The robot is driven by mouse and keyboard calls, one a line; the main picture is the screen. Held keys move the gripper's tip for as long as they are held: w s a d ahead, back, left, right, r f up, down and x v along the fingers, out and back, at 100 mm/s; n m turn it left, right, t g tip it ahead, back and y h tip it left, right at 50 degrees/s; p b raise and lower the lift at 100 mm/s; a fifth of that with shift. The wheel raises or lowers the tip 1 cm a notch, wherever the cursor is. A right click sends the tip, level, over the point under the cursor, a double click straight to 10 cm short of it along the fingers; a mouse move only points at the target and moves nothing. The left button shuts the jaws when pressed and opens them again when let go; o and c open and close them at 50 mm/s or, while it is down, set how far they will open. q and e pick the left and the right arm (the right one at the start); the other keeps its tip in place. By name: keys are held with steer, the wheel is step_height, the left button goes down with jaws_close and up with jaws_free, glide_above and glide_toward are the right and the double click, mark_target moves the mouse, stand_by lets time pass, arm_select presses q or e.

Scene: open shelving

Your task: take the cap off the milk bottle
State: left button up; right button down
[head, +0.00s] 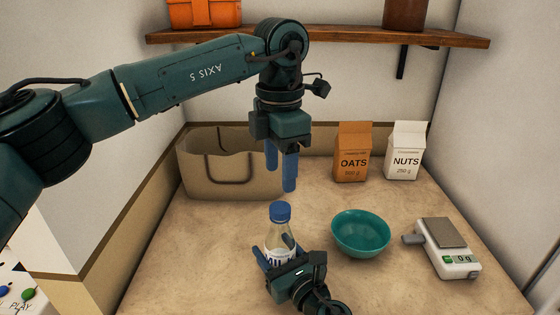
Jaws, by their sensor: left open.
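The milk bottle (281,240) stands upright on the counter, clear with a white label and a blue cap (281,211) on its neck. My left gripper (280,172) is open and empty, pointing down above the cap and apart from it. My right gripper (277,259) is low at the bottle's near side. One blue finger shows at the bottle's left side; the other finger is not clearly visible, so I cannot tell whether it grips the bottle. The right gripper's body hides the bottle's lower part.
A teal bowl (361,234) stands right of the bottle, with a kitchen scale (449,247) farther right. An oats carton (352,152), a nuts carton (405,150) and a beige basket (214,178) stand at the back. A wooden shelf (330,37) is above.

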mark_target(280, 207)
arm_select(q)
steer(key=m, duration=0.4)
steer(key=shift+r, duration=0.25)
steer(key=shift+f+m, duration=0.2)
steer(key=shift+m, duration=0.2)
step_height(280, 207, down, 8)
steer(key=shift+r, duration=0.2)
steer(key=c, duration=1.1)
steer(key=shift+r, duration=0.2)
steer(key=shift+r, duration=0.95)
jaws_close()
